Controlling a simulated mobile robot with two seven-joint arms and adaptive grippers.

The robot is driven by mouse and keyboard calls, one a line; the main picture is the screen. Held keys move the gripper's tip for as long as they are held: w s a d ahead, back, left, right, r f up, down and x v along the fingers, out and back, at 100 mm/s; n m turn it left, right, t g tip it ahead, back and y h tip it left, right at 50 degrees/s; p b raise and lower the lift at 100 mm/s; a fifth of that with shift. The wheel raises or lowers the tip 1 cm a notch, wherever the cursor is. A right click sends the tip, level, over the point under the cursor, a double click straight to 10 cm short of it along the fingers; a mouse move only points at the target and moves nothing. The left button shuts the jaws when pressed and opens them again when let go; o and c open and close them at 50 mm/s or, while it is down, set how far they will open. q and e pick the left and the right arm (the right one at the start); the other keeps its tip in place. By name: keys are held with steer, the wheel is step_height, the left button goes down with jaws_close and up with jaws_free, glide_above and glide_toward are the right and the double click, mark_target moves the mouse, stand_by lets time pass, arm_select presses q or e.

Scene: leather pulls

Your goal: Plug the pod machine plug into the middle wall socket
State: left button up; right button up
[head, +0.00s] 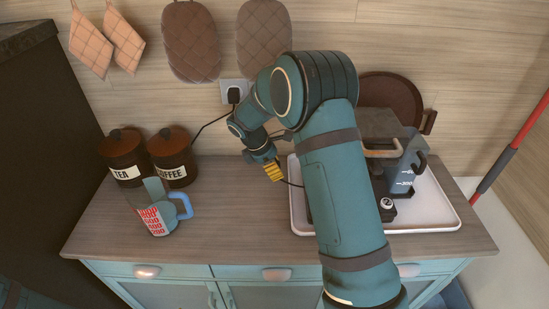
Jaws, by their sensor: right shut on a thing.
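My right gripper (274,171) has yellow fingertips and is low over the counter, left of the white tray. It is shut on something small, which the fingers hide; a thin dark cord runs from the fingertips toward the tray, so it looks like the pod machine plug. The pod machine (379,123) seems to be the dark grey appliance on the tray, largely behind my right arm. A wall socket plate (226,86) shows above the counter with a black plug (234,95) in it. Any sockets further right are hidden by my arm. My left gripper is out of view.
TEA (124,157) and COFFEE (172,157) canisters stand at the left, with another measuring jug (157,212) in front. Quilted mitts (191,42) hang above. The counter's front middle (245,235) is clear.

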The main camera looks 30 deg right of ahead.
steer(key=s+a, duration=0.2)
steer(key=s, duration=0.1)
steer(key=s+a, duration=0.2)
steer(key=s, duration=0.2)
steer(key=s+a, duration=0.2)
steer(key=s, duration=0.2)
steer(key=shift+a, duration=0.4)
